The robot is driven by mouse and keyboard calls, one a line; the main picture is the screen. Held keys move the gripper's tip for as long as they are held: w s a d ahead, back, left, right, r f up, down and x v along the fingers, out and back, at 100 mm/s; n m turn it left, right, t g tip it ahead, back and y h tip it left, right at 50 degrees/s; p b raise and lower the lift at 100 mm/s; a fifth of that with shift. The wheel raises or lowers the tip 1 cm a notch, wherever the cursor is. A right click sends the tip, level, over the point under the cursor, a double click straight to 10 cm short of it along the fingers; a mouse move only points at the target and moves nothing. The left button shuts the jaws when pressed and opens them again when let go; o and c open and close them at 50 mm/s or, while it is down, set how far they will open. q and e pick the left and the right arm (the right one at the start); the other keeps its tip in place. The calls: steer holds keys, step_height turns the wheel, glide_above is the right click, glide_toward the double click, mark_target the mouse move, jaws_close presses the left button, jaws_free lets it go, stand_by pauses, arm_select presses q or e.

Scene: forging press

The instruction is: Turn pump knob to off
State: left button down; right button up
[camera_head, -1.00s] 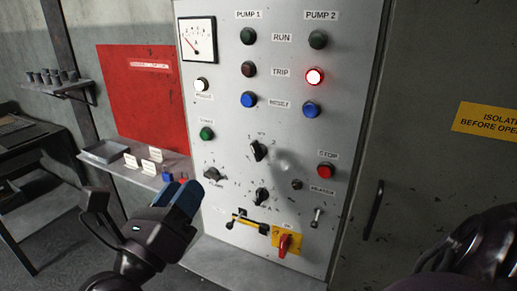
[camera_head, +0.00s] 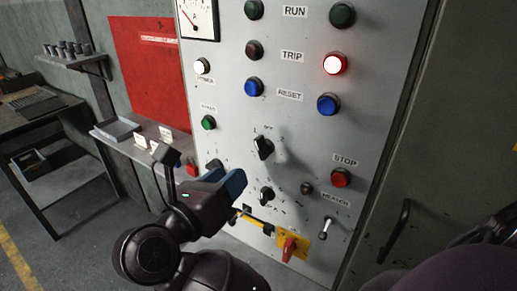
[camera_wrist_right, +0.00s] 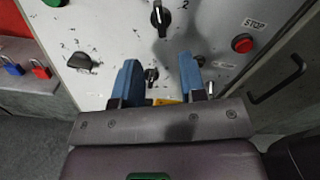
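A grey control panel (camera_head: 295,125) carries several rotary knobs. A dark knob (camera_head: 213,165) at the panel's lower left, whose label read roughly "PUMP" earlier, shows just above my right gripper (camera_head: 232,186). In the right wrist view this left knob (camera_wrist_right: 82,62) lies outside and left of the fingers, near the digits 2 and 3. My right gripper is open and empty, its blue-padded fingers (camera_wrist_right: 159,78) apart. A lower-middle knob (camera_head: 266,195) is right of the fingertips; in the wrist view it (camera_wrist_right: 151,75) appears between them. Contact cannot be told. My left gripper is not in view.
An upper black knob (camera_head: 264,148), a red stop button (camera_head: 341,177), a toggle switch (camera_head: 327,228) and a red handle on yellow (camera_head: 290,248) are nearby. A shelf with padlocks (camera_head: 192,170) is left of the panel. A door handle (camera_head: 396,230) is at right.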

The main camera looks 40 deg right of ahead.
mark_target(259, 151)
steer(key=p+x, duration=0.2)
steer(key=x, duration=0.7)
steer(key=shift+d, duration=0.25)
jaws_close()
